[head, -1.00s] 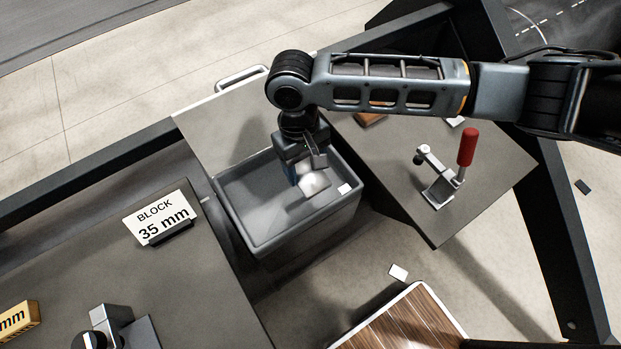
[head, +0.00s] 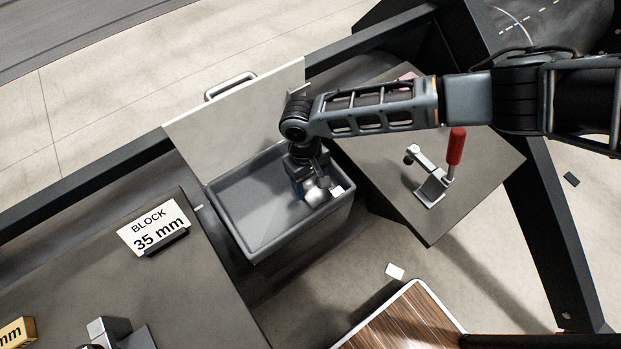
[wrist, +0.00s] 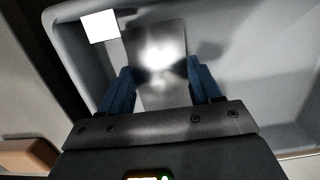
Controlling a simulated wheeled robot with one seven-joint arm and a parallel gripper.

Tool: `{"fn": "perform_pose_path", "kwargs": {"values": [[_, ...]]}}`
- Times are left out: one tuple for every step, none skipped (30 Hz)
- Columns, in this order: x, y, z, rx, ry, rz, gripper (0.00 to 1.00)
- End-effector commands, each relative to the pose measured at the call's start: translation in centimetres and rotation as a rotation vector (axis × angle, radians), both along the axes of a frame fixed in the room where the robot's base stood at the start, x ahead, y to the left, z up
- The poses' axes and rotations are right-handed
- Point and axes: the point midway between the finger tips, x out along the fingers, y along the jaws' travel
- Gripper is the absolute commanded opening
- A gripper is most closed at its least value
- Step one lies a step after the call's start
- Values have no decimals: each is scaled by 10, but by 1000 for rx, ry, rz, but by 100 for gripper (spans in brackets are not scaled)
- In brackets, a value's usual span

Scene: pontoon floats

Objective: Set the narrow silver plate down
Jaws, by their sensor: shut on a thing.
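The narrow silver plate (wrist: 158,60) is a flat, shiny metal piece with a bright glare on it. In the wrist view it lies between the two blue fingers of my gripper (wrist: 161,76), which is shut on it. In the head view my gripper (head: 312,186) points down into the right part of a grey open bin (head: 240,236). The plate shows there as a bright patch (head: 317,197) below the fingers, inside the bin's outline. I cannot tell whether the plate touches the bin floor.
A small white label (head: 337,191) is on the bin near the gripper. A toggle clamp with a red handle (head: 456,146) stands on the grey table to the right. A "BLOCK 35 mm" sign (head: 154,228) stands at left. The bin's left part is clear.

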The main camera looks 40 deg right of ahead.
Motion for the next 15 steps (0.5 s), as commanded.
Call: {"fn": "perform_pose_path", "kwargs": {"values": [[1,-1,0,0,-2,-1,23],[1,-1,0,0,-2,-1,23],[1,-1,0,0,-2,-1,23],[1,-1,0,0,-2,-1,23],[1,-1,0,0,-2,-1,23],[1,-1,0,0,-2,-1,23],[1,-1,0,0,-2,-1,23],[1,-1,-1,0,-2,-1,23],[1,-1,-2,0,-2,-2,23],[1,-1,-3,0,-2,-2,23],[1,-1,-4,0,-2,-2,23],[1,-1,-3,-1,-2,-2,66],[1,-1,-3,-1,-2,-2,69],[1,-1,-3,-1,-2,-2,72],[1,-1,-3,-1,-2,-2,76]]}}
